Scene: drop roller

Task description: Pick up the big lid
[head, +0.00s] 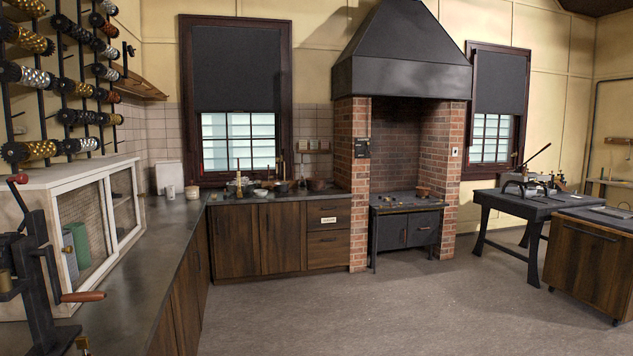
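I cannot pick out a big lid in the head view. Several small pots and bowls stand in a cluster (262,187) on the far counter under the left window, too small to tell whether one has a lid. A small brown pot (422,191) sits on the stove (406,226) in the brick hearth. My gripper is not in view.
A dark counter (172,226) runs along the left wall, with a white mesh-door cabinet (90,217) and a black cranked machine (38,265) on it. A dark table (516,202) and a wooden cabinet (588,262) stand at right. The middle floor (400,305) is clear.

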